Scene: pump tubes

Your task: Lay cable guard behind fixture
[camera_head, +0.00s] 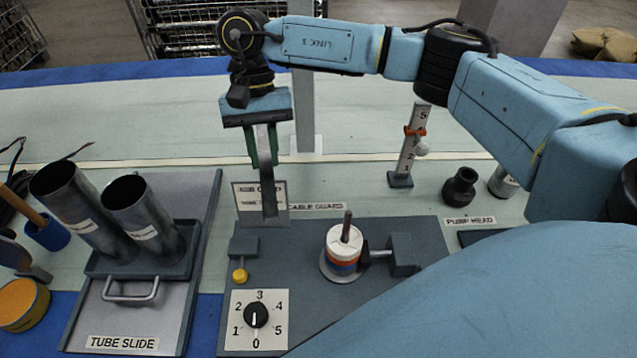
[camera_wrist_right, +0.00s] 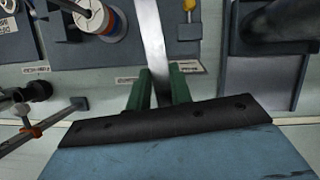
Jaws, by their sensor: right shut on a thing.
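My right gripper (camera_head: 261,148) hangs pointing down behind the fixture (camera_head: 300,260), its green fingers shut on the cable guard (camera_head: 268,190). The guard is a long, narrow grey metal strip, held roughly upright; its lower end is near the fixture's rear edge, and I cannot tell whether it touches. In the right wrist view the guard (camera_wrist_right: 153,40) runs out from between the green fingers (camera_wrist_right: 158,92) toward the fixture (camera_wrist_right: 62,40). The fixture is a dark grey plate with a numbered dial, a post with stacked rings and small blocks. My left gripper is not in view.
A label plate (camera_head: 247,195) stands partly hidden behind the guard, beside a "CABLE GUARD" label (camera_head: 316,207). The tube slide (camera_head: 130,305) with two dark tubes is at left. A numbered post (camera_head: 410,148) and black pump head (camera_head: 460,188) are at right. The far table is clear.

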